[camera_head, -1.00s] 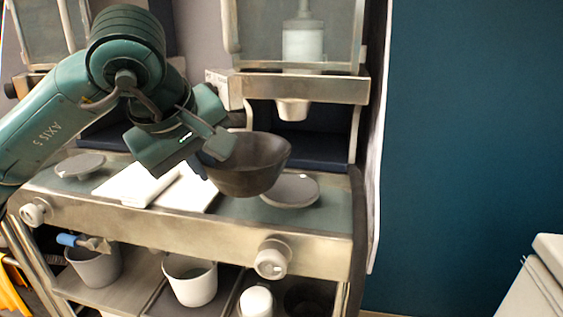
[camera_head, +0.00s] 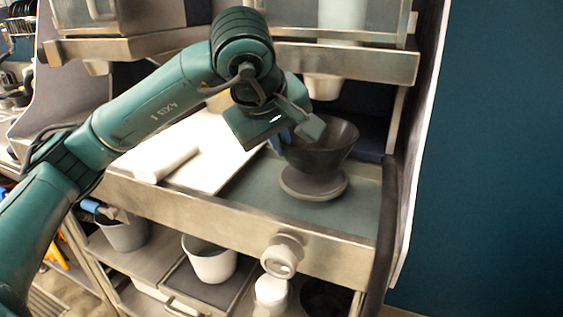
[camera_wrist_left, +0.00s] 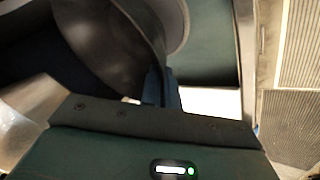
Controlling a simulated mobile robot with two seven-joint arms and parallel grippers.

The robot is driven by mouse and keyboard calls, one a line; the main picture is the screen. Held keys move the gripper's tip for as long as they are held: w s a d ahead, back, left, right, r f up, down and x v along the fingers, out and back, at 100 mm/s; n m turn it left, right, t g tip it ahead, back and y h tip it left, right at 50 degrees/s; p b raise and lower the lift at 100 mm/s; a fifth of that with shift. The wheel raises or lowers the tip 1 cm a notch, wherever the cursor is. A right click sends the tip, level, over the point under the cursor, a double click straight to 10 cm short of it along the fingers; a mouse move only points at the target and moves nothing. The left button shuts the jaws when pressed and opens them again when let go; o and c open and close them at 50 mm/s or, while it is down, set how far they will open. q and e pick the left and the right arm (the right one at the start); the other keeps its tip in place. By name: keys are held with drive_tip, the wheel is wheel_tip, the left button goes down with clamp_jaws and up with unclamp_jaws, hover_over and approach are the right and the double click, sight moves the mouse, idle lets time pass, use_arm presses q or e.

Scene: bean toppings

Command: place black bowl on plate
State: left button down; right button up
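The black bowl (camera_head: 325,148) is upright directly over the round grey plate (camera_head: 313,187) on the right of the counter. Its base overlaps the plate in the head view, and I cannot tell whether it touches or hovers just above. My left gripper (camera_head: 300,134) is shut on the bowl's left rim. In the left wrist view the fingers (camera_wrist_left: 162,90) pinch the rim of the bowl (camera_wrist_left: 112,45), and part of the plate (camera_wrist_left: 179,25) shows beyond it. My right gripper is not in view.
A white board (camera_head: 212,160) lies left of the plate on the counter (camera_head: 250,216). A dispenser (camera_head: 322,87) hangs behind and above the bowl. A knob (camera_head: 282,256) sticks out of the counter front. A white cup (camera_head: 209,262) stands on the shelf below.

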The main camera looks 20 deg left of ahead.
use_arm(q)
wheel_tip(320, 180, down, 2)
drive_tip(key=shift+w+f, duration=0.15)
drive_tip(key=shift+f, duration=0.1)
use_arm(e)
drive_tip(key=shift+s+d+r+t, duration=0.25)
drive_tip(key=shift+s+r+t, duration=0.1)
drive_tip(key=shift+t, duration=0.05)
use_arm(q)
drive_tip(key=shift+f+b, duration=0.2)
drive_tip(key=shift+b, duration=0.25)
drive_tip(key=c, duration=1.7)
unclamp_jaws()
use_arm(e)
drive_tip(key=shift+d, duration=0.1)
use_arm(q)
drive_tip(key=shift+r, duration=0.1)
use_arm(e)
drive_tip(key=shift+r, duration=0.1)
